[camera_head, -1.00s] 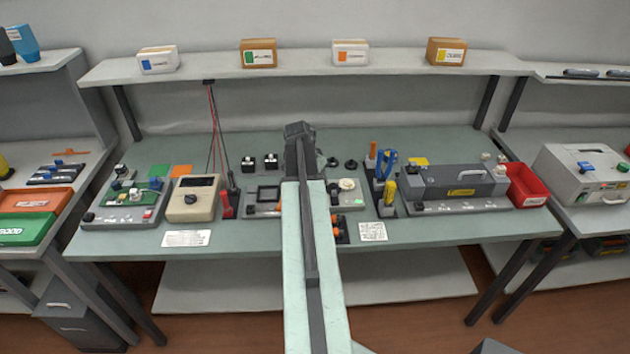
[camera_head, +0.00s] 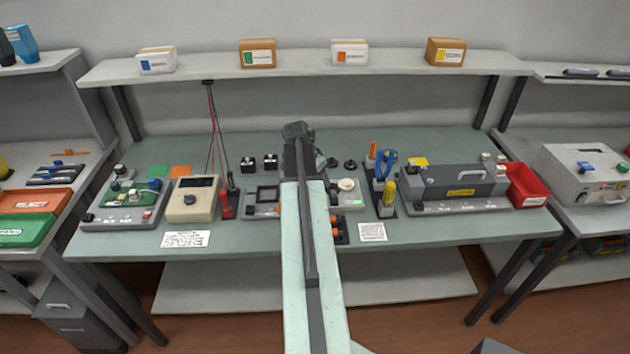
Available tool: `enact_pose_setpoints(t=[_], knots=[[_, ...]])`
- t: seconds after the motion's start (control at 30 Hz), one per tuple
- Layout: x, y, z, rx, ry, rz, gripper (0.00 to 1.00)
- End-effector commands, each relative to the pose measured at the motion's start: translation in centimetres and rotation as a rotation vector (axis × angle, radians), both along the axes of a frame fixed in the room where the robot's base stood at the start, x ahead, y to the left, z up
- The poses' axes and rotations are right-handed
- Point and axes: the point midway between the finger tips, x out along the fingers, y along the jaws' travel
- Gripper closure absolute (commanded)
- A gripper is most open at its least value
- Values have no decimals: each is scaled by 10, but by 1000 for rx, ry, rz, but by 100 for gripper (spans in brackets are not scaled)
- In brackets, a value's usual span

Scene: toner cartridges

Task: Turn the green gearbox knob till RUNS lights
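I cannot make out a green gearbox knob or the word RUNS for certain. A grey panel (camera_head: 128,215) at the left of the bench carries small green parts, a blue domed part (camera_head: 155,184) and a red part. A second grey unit (camera_head: 352,207) at the middle, partly hidden by my arm, has a pale round part (camera_head: 347,184) and a small bright green patch (camera_head: 361,202). My gripper (camera_head: 298,140) is at the far end of my arm, over the middle of the bench. Its fingers do not show clearly, nor whether it touches anything.
A beige meter (camera_head: 193,200) with a dark dial stands left of the middle. A tool holder (camera_head: 384,205), a dark grey case (camera_head: 460,182) and a red bin (camera_head: 525,186) stand to the right. A shelf (camera_head: 300,68) with several boxes runs above. The bench's front strip is mostly clear.

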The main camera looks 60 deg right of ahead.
Motion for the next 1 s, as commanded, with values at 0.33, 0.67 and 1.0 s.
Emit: enact_pose_setpoints(t=[0.33,0.67,1.0], knots=[[2,12,34,1,1,2,46],[4,30,75,-1,1,0,46],[19,46,71,12,7,50,46]])
